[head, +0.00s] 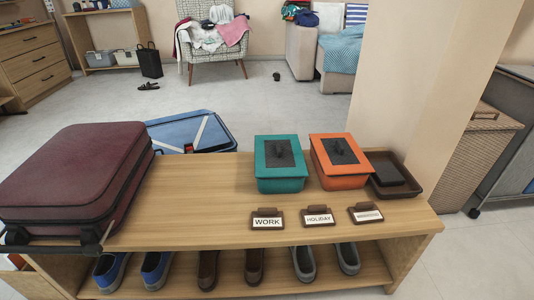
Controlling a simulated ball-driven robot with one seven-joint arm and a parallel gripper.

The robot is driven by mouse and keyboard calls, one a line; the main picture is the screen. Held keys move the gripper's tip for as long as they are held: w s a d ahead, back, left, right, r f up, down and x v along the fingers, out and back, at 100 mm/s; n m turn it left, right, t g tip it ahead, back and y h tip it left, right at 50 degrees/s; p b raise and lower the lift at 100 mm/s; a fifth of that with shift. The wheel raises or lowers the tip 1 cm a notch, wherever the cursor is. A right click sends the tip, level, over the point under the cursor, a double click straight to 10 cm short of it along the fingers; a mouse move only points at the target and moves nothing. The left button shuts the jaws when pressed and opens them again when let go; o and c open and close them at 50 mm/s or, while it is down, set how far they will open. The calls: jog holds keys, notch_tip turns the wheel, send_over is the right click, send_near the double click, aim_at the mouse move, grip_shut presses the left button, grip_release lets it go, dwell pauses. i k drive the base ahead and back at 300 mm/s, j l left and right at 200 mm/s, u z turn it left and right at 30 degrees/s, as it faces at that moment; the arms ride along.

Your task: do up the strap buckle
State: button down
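A blue case (215,139) lies behind the bench, partly hidden by the bench and the maroon suitcase. Pale straps (203,131) cross in a V on it. I cannot make out a buckle on them, nor whether their ends are joined. A closed maroon suitcase (75,170) lies flat on the left of the bench top. A dark bar (45,247) shows along its lower front edge; I cannot tell what it is. My gripper is not in view.
The wooden bench (190,220) carries a teal box (280,182), an orange box (343,178), a brown tray (418,187) and label stands reading WORK (267,220) and HOLIDAY (317,218). Shoes stand on its lower shelf. A pillar (410,80) rises behind right. Floor (240,100) beyond is mostly clear.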

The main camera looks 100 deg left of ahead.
aim_at(189, 148)
jog(key=i, duration=1.05)
jog(key=u, duration=3.55)
